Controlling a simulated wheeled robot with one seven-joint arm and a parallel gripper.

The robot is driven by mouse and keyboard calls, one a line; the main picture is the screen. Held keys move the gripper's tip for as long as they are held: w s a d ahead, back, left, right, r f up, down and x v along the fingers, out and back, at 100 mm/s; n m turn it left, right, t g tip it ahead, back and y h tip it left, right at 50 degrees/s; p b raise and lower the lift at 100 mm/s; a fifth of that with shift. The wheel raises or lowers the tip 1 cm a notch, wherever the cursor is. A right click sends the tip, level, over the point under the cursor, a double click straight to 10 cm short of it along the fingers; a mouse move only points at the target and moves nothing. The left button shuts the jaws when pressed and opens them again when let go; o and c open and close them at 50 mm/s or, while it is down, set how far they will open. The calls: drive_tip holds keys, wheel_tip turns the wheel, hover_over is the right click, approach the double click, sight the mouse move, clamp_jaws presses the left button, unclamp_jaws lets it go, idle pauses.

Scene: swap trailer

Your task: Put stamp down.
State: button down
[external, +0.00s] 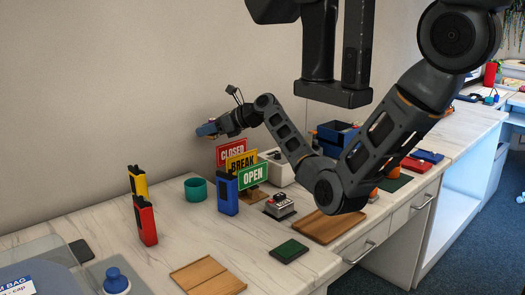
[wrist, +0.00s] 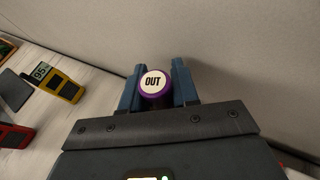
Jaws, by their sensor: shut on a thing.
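The stamp (wrist: 153,86) is purple with a round white top marked OUT, in the wrist view. It sits between the two blue fingers of my gripper (wrist: 157,80), which is shut on it. In the external view my gripper (external: 207,129) is held high above the counter, near the wall, to the left of the sign stack. The stamp cannot be made out clearly there. Its underside is hidden.
Below stand a teal cup (external: 195,189), a blue radio (external: 227,194), a yellow radio (external: 138,182) and a red radio (external: 146,221). The CLOSED, BREAK and OPEN signs (external: 253,176) stand close by. A green pad (external: 289,250) and wooden boards (external: 207,277) lie in front.

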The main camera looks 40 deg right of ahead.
drive_tip(key=s+a+r+n+g+y, duration=0.1)
drive_tip(key=a+r, duration=0.1)
drive_tip(key=a, duration=0.8)
drive_tip(key=s+a+r+n+g+y, duration=0.1)
drive_tip(key=a+n+y, duration=0.1)
drive_tip(key=a, duration=0.8)
wheel_tip(320, 180, up, 4)
drive_tip(key=n+g+y, duration=0.1)
drive_tip(key=n+g, duration=0.1)
drive_tip(key=g, duration=0.1)
hover_over(107, 225)
wheel_tip(107, 225, down, 18)
drive_tip(key=shift+s+f+b, duration=0.1)
drive_tip(key=shift+f+b, duration=0.05)
drive_tip(key=shift+b, duration=0.2)
drive_tip(key=shift+f, duration=0.2)
drive_tip(key=c, duration=0.8)
unclamp_jaws()
drive_tip(key=shift+c, duration=0.2)
